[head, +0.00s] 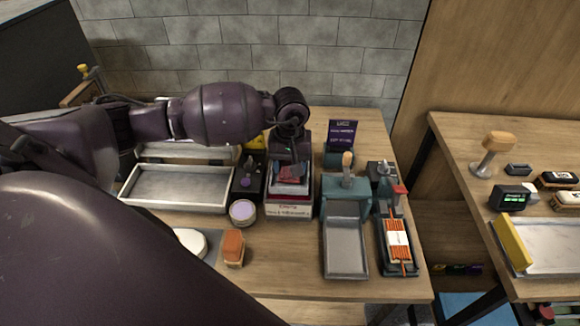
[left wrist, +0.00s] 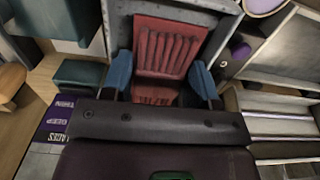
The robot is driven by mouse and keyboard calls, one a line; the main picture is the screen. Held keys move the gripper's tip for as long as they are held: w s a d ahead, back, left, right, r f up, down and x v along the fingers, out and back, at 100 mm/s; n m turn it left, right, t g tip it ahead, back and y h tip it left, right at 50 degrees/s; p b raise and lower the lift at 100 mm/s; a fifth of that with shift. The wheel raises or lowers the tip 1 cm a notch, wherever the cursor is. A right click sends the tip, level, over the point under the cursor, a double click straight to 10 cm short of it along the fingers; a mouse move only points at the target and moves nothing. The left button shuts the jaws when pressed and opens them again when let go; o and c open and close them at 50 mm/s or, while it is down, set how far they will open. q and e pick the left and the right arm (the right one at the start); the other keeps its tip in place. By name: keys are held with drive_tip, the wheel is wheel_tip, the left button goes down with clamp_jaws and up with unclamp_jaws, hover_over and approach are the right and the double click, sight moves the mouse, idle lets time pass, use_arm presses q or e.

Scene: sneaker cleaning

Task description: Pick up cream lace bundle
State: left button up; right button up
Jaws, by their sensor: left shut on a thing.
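My left gripper (head: 289,160) reaches down into a dark box (head: 289,196) with a pale lettered label on its front. In the left wrist view its blue fingertips (left wrist: 162,78) stand on either side of a dark red ribbed bundle (left wrist: 168,50), and the gripper is shut on it. The bundle also shows as red under the gripper in the head view (head: 291,174). It sits within the grey walls of the box. I see no clearly cream lace bundle; the gripper hides part of the box's inside. My right gripper is not in view.
A pale tray (head: 180,205) lies left of the box, with a lilac-topped jar (head: 242,212) between. A teal dustpan-like holder (head: 345,265) and an orange-striped bundle in a tray (head: 398,243) stand right. A purple sign (head: 342,133) is behind.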

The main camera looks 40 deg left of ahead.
sight(291, 163)
use_arm(q)
drive_tip(key=shift+r+m+b, duration=0.6)
drive_tip(key=shift+r+b, duration=0.05)
drive_tip(key=shift+r, duration=8.8)
drive_tip(key=s+d+f+m, duration=0.2)
drive_tip(key=d+f+m, duration=0.3)
drive_tip(key=d+f, duration=0.5)
wheel_tip(291, 163, down, 3)
drive_tip(key=shift+s+d+f, duration=0.15)
drive_tip(key=shift+d, duration=0.2)
